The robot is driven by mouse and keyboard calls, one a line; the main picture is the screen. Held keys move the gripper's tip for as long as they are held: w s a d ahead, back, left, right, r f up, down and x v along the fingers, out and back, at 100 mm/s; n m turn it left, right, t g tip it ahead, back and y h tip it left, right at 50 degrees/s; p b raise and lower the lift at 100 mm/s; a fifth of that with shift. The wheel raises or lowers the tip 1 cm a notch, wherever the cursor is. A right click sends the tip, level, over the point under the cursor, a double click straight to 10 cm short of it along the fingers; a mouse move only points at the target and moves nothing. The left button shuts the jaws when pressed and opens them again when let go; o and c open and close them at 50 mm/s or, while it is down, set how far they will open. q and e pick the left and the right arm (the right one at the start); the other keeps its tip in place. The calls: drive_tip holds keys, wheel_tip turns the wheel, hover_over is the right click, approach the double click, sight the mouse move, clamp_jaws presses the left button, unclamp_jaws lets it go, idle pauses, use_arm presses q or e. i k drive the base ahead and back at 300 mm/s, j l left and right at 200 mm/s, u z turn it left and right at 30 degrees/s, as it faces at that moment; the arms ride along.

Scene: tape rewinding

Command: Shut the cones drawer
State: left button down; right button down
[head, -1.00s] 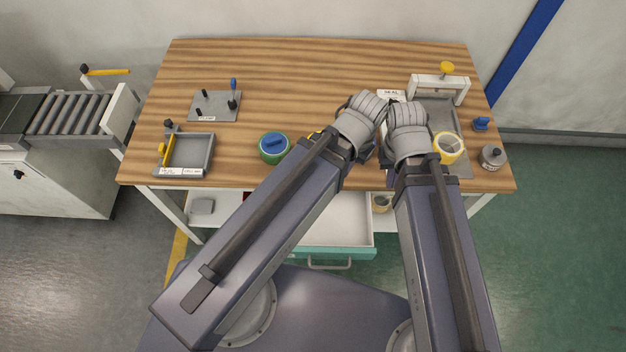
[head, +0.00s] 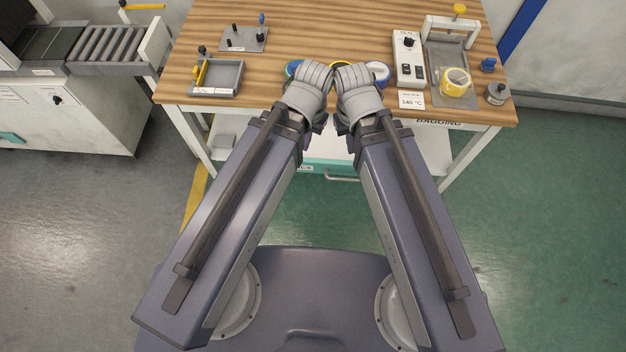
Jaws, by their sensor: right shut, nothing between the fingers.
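The cones drawer has a teal front (head: 333,168) with a pale bar handle (head: 343,179), low under the front edge of the workbench. Its pale inside (head: 329,143) shows between my arms, so it stands open. Only the end of its label shows, and my arms hide both its sides. My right gripper (head: 341,124) is folded down beneath its wrist, above the open drawer, and is shut and empty. My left gripper (head: 319,123) is close beside it on the left, mostly hidden under its own wrist; I cannot see its fingers clearly.
The wooden workbench (head: 190,75) carries a grey tray (head: 217,78), tape rolls behind my wrists, a white control box (head: 408,58) and a sealer press (head: 465,30). A roller conveyor (head: 105,45) stands at the left. Green floor is free at the right.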

sight(327, 154)
drive_tip(key=k+l+u, duration=0.6)
drive_tip(key=k+l, duration=0.25)
